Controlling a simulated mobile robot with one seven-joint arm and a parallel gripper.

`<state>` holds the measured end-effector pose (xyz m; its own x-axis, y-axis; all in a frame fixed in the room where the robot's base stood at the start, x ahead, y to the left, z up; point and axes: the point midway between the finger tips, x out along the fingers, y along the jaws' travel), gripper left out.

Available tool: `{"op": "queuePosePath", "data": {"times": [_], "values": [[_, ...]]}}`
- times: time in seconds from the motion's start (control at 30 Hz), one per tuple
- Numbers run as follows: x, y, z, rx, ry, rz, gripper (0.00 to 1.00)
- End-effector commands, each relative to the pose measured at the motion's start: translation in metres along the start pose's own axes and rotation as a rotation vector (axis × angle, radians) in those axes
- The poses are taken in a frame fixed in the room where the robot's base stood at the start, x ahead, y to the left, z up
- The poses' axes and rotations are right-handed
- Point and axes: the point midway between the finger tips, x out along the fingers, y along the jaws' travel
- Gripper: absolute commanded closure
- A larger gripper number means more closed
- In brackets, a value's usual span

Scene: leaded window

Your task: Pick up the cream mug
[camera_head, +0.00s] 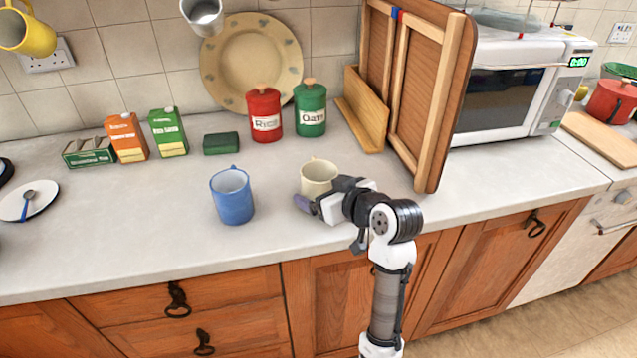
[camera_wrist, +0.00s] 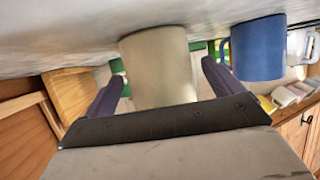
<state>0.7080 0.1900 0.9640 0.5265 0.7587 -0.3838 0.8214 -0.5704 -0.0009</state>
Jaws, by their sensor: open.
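The cream mug (camera_head: 317,174) stands upright on the pale worktop, and its lower right is hidden by my gripper in the head view. In the wrist view the mug (camera_wrist: 159,66) appears upside down, between the two purple fingers. My gripper (camera_wrist: 160,82) is open, with one finger on each side of the mug; a gap shows at the right finger, and I cannot tell whether the left one touches. In the head view my gripper (camera_head: 307,204) reaches in from the right, low at the mug's front.
A blue mug (camera_head: 232,196) stands to the left. Red (camera_head: 265,115) and green (camera_head: 310,108) canisters stand behind, with a dark green box (camera_head: 221,143) beside them. A wooden folding rack (camera_head: 425,100) stands close on the right. The front worktop is clear.

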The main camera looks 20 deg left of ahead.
Motion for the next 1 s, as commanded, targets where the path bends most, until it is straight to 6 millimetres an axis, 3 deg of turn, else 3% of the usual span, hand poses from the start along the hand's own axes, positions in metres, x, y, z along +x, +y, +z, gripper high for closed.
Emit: {"op": "queuePosePath", "data": {"times": [0.13, 0.37, 0.8, 1.0], "values": [[0.0139, 0.0001, -0.0006, 0.0, 0.001, 0.0, 0.08], [0.0159, 0.0005, 0.0003, -0.001, 0.001, 0.001, 0.08], [0.0155, 0.0006, 0.0001, -0.001, 0.001, 0.001, 0.63], [0.0151, 0.0006, -0.0007, -0.002, 0.003, 0.002, 0.65]]}}
